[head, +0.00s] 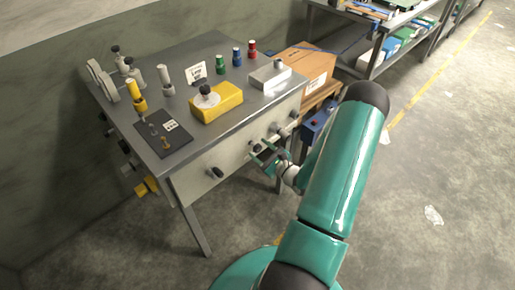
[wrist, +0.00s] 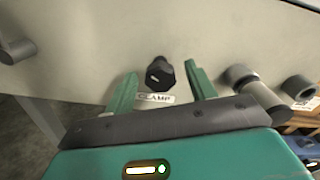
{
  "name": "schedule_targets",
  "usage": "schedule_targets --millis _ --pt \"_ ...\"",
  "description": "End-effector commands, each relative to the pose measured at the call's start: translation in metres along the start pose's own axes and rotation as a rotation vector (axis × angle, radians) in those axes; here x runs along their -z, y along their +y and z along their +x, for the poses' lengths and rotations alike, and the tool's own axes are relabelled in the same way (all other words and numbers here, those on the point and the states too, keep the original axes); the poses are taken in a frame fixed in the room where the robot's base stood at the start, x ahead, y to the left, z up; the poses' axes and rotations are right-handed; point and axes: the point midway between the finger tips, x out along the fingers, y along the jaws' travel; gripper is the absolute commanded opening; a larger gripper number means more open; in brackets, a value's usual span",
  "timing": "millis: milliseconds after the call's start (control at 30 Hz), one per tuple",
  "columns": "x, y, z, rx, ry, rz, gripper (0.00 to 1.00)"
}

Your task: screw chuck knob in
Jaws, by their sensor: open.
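My gripper (head: 268,157) is open in front of the table's grey front panel (head: 225,165). In the wrist view, the fingers of my gripper (wrist: 161,72) stand to the left and right of a black faceted knob (wrist: 160,75), with a gap on both sides. A label reading "CLAMP" (wrist: 155,98) is just below this knob. Whether the fingertips reach around it in depth I cannot tell. A grey cylindrical knob (wrist: 260,94) projects from the panel to the right. No label legibly says chuck, so I cannot tell which knob is the chuck knob.
Another dark knob (head: 216,172) is on the panel to the left. The tabletop holds a yellow block (head: 222,106), a black mat (head: 155,140) and a grey box (head: 270,78). A cardboard box (head: 310,66) stands beside the table. The floor right of my arm is mostly open.

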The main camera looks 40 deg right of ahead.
Motion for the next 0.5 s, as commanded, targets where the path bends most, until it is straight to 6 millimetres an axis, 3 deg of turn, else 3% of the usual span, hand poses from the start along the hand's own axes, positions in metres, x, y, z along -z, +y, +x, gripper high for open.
schedule_targets --millis 133,433,500 --pt "0.0 0.001 0.015 -0.001 0.0 0.001 0.55" --pt "0.0 0.0 0.018 0.0 0.001 0.001 0.55" --pt "0.0 0.0 0.018 0.0 0.001 0.001 0.46"
